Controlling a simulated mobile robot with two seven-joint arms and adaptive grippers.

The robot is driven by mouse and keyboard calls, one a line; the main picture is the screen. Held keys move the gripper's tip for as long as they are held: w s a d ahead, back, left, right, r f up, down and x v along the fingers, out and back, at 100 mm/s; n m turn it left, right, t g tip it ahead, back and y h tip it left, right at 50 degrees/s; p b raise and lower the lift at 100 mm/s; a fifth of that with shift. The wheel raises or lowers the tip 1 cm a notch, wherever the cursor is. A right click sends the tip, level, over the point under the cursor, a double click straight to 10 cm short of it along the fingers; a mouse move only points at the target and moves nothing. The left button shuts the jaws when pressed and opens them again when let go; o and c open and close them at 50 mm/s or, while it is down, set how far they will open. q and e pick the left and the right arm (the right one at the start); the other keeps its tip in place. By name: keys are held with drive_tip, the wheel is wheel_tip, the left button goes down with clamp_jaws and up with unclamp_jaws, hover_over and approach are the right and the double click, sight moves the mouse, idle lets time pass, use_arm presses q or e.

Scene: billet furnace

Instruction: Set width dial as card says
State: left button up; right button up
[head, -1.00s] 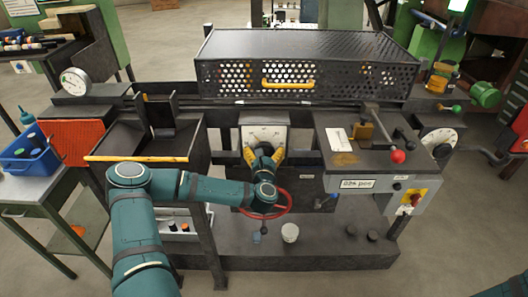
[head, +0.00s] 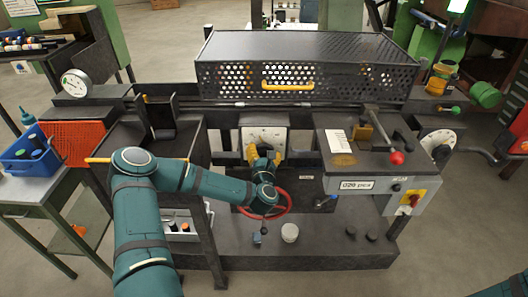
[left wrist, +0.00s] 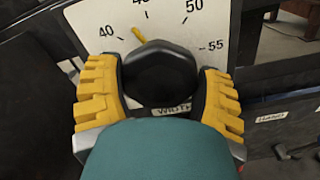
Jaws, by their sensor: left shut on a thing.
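The width dial is a white plate (head: 264,134) with a black knob (left wrist: 160,72) on the front of the machine. In the left wrist view the plate (left wrist: 232,20) carries numbers including 40, 50 and 55, and a partly hidden "WIDTH" label. The knob's yellow pointer (left wrist: 138,34) points up and left, between 40 and the cut-off number before 50. My left gripper (head: 264,155) is shut on the knob, with one yellow finger on each side (left wrist: 160,90). A white card (head: 336,140) lies on the right-hand top; its writing is too small to read. My right gripper is out of view.
A red handwheel (head: 280,205) sits just below my left gripper. A red-knobbed lever (head: 396,158) and a round gauge (head: 438,140) are to the right. A perforated guard with a yellow handle (head: 288,86) stands behind the dial.

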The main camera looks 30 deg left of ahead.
use_arm(q)
drive_tip(key=m, duration=0.3)
drive_tip(key=shift+m, duration=0.4)
drive_tip(key=m, duration=0.2)
drive_tip(key=shift+m, duration=0.4)
drive_tip(key=m+b, duration=0.1)
drive_tip(key=m, duration=0.3)
drive_tip(key=shift+f, duration=0.1)
drive_tip(key=shift+m+b, duration=0.5)
drive_tip(key=shift+m, duration=0.6)
drive_tip(key=shift+s, duration=0.1)
drive_tip(key=o, duration=1.1)
drive_tip(key=shift+o, duration=0.2)
